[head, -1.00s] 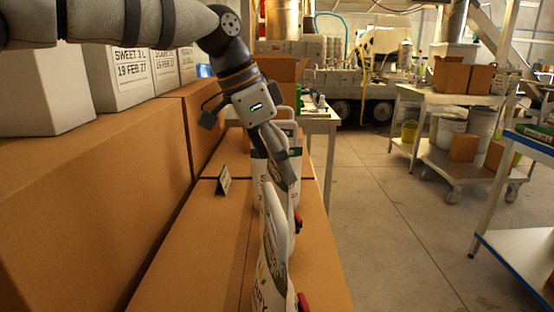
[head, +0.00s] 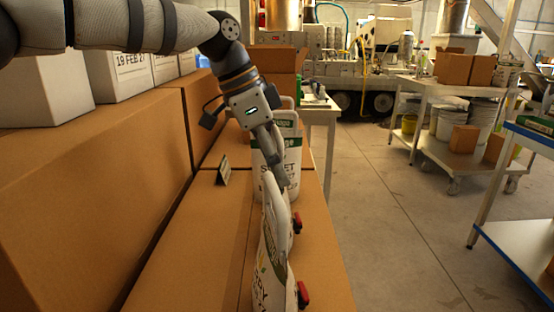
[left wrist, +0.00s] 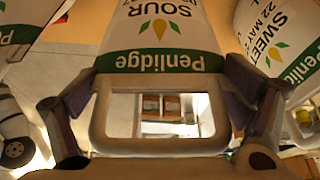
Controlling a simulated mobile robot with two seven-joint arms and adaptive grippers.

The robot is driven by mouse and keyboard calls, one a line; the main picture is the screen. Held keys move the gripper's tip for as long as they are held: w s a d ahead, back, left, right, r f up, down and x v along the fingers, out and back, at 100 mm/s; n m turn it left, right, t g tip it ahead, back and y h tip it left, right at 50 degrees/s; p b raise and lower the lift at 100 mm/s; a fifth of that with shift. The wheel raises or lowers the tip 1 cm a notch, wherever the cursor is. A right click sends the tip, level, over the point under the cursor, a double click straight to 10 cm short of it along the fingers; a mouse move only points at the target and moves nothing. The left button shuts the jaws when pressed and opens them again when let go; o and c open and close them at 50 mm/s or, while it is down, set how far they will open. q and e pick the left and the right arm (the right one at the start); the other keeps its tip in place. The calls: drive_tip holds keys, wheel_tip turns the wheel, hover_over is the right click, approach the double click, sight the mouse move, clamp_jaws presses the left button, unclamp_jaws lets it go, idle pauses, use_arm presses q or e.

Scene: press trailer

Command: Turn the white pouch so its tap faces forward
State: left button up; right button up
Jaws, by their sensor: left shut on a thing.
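My left gripper (head: 277,172) reaches down over the cardboard boxes and is shut on the handle of a white pouch (left wrist: 160,35). In the left wrist view its fingers are on both sides of the handle loop, and the pouch's label reads "SOUR" and "Penlidge", upside down. In the head view white pouches (head: 272,262) stand nearly edge-on below the gripper, overlapping; red taps (head: 303,294) show on their right side. Another white pouch (head: 292,165) marked "SWEET" stands behind the gripper, partly hidden by it. My right gripper is out of view.
The pouches stand on a cardboard box top (head: 190,270). A taller cardboard box (head: 95,190) with white boxes (head: 45,100) on it stands at left. A small dark sign (head: 223,172) stands left of the pouches. The floor (head: 400,230) at right is clear.

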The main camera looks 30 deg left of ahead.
use_arm(q)
drive_tip(key=o, duration=1.6)
drive_tip(key=shift+r, duration=0.2)
drive_tip(key=shift+o, duration=0.2)
drive_tip(key=shift+f, duration=0.15)
drive_tip(key=v, duration=1.2)
